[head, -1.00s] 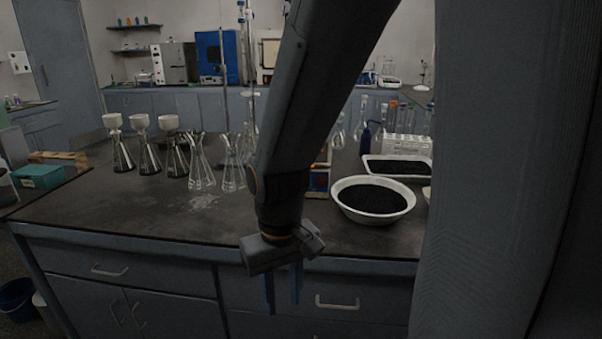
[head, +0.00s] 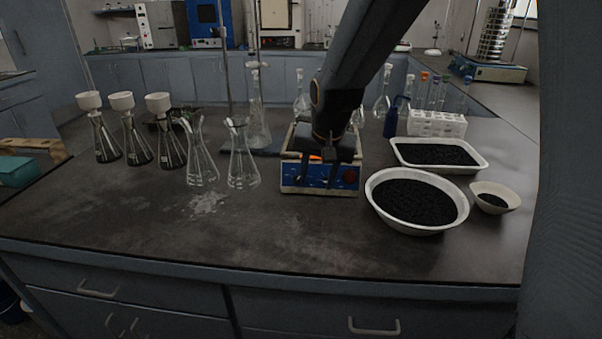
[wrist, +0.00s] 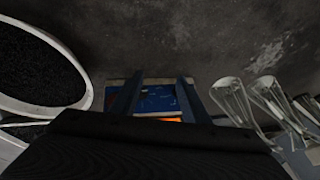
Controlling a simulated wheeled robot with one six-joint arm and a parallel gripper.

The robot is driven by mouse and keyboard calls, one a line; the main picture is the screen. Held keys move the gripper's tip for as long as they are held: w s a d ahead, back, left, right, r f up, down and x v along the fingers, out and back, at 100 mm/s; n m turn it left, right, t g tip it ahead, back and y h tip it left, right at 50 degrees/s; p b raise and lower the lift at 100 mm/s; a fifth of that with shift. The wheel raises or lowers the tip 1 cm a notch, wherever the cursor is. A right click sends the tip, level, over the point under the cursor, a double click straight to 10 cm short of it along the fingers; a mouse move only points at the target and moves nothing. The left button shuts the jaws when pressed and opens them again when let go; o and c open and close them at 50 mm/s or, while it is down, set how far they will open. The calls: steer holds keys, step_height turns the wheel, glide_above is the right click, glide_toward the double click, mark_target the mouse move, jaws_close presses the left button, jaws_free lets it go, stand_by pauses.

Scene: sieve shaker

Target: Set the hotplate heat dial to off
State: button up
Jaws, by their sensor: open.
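The hotplate (head: 290,178) stands on the dark bench, with a blue front panel and an orange glow on top. A dark reddish dial (head: 351,174) shows at the right end of its panel. My gripper (head: 318,182) is open and empty, its two fingers pointing down in front of the panel, left of the dial. In the wrist view the blue panel (wrist: 157,98) lies between the fingers of my gripper (wrist: 158,82). My arm hides part of the hotplate's top.
Glass flasks (head: 242,165) stand left of the hotplate, several with white funnels. A white bowl of black grains (head: 371,203) stands close on the right, with a tray (head: 478,167) and small dish (head: 516,200) beyond. The bench front (head: 270,240) is clear.

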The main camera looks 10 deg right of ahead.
steer(key=m+t, duration=0.1)
glide_toward(297, 179)
steer(key=x, duration=0.7)
steer(key=shift+d+p, duration=0.1)
steer(key=shift+p, duration=0.3)
steer(key=shift+w+f, duration=0.3)
steer(key=shift+f, duration=0.3)
steer(key=c, duration=1.1)
